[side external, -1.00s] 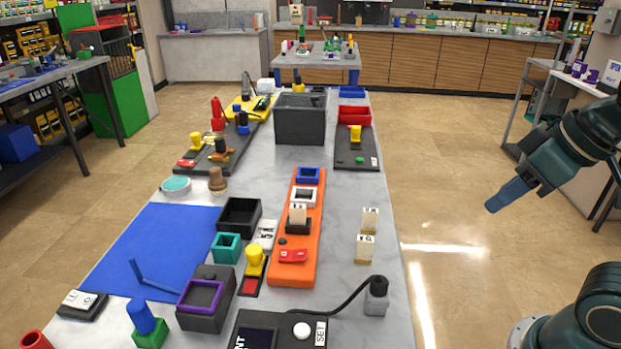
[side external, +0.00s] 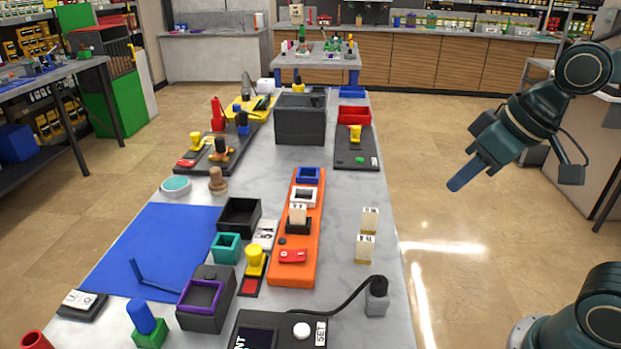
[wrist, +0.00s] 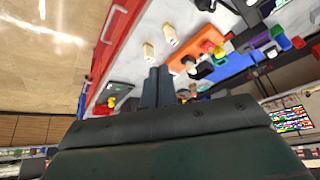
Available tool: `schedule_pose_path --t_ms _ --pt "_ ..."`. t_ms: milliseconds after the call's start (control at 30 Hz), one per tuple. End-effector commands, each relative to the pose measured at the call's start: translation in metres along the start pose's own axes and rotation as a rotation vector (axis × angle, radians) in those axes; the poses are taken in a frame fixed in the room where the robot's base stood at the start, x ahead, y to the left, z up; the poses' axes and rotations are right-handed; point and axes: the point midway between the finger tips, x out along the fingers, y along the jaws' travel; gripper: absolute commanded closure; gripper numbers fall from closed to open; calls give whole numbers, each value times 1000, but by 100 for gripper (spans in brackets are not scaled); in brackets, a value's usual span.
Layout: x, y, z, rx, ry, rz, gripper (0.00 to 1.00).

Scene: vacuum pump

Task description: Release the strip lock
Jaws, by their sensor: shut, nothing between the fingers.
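The orange strip (side external: 281,270) lies along the middle of the table. It carries a blue frame (side external: 308,175), a white frame (side external: 303,197), a black holder with a pale labelled block (side external: 298,214) and a red piece (side external: 293,256) near its front end. I cannot tell from the label which part is the lock. The orange strip also shows in the wrist view (wrist: 192,54), partly hidden. My gripper (side external: 456,184) is shut and empty, in the air to the right of the table, well apart from the strip. Its fingers (wrist: 157,76) also show in the wrist view.
Two pale labelled blocks (side external: 366,248) stand between the strip and the table's right edge. A cable runs to a grey plug-like part (side external: 377,296) at the front right. A dark box (side external: 300,125) stands behind the strip.

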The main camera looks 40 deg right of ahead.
Motion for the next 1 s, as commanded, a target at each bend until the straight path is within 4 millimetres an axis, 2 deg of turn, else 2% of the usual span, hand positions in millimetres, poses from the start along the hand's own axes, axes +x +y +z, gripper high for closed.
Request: schedule_pose_path --t_ms 500,1000 --pt "59 -28 -70 -19 -16 -137 100" --pt "133 -57 -119 8 -33 -290 100"
